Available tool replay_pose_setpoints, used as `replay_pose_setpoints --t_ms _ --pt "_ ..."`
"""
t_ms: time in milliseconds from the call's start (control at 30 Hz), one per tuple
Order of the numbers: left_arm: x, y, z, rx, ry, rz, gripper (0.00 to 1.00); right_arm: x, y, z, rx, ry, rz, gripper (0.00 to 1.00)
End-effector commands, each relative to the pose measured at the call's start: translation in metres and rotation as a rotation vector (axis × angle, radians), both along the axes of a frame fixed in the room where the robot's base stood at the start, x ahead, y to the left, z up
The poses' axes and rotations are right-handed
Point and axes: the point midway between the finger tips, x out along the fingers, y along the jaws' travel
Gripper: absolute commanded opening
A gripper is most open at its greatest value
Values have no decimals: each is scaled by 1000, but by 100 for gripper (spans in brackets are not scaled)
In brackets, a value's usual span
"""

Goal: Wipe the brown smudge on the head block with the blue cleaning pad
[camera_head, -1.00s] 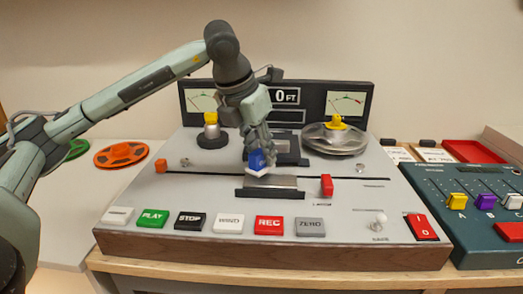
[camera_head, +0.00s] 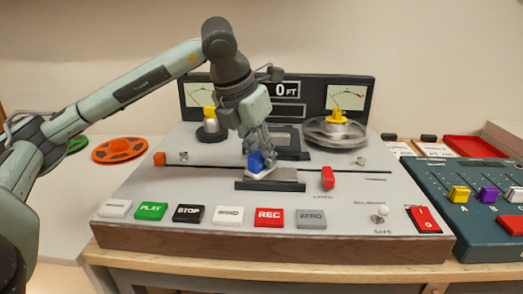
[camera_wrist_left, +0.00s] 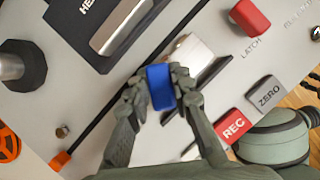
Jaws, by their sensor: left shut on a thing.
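My left gripper (camera_head: 257,160) is shut on the blue cleaning pad (camera_head: 256,164), which is held upright and low at the left part of a metal-topped block (camera_head: 284,175) with a dark base. The left wrist view shows the pad (camera_wrist_left: 160,88) between the fingers (camera_wrist_left: 158,98), over the near end of the metal surface (camera_wrist_left: 188,50). I cannot tell for certain whether the pad touches the block. The brown smudge does not show; the pad and fingers hide part of the metal. My right gripper is not in view.
A row of buttons, including the red REC button (camera_head: 269,217), lies in front of the block. A red latch (camera_head: 328,178) stands right of it. A darker raised block (camera_head: 287,140) and a reel (camera_head: 335,131) sit behind. A teal mixer (camera_head: 470,195) stands at right.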

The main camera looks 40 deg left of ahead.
Motion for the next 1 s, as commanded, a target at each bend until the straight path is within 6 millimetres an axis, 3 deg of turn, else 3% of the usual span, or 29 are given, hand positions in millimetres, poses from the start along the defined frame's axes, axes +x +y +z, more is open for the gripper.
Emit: replay_pose_setpoints --t_ms 233,467,1000 --pt "-19 -12 -1 -1 5 -6 0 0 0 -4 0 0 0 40" --pt "-23 -15 0 -1 11 -8 0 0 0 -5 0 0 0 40" --pt "12 6 3 -1 5 -4 0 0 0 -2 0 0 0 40"
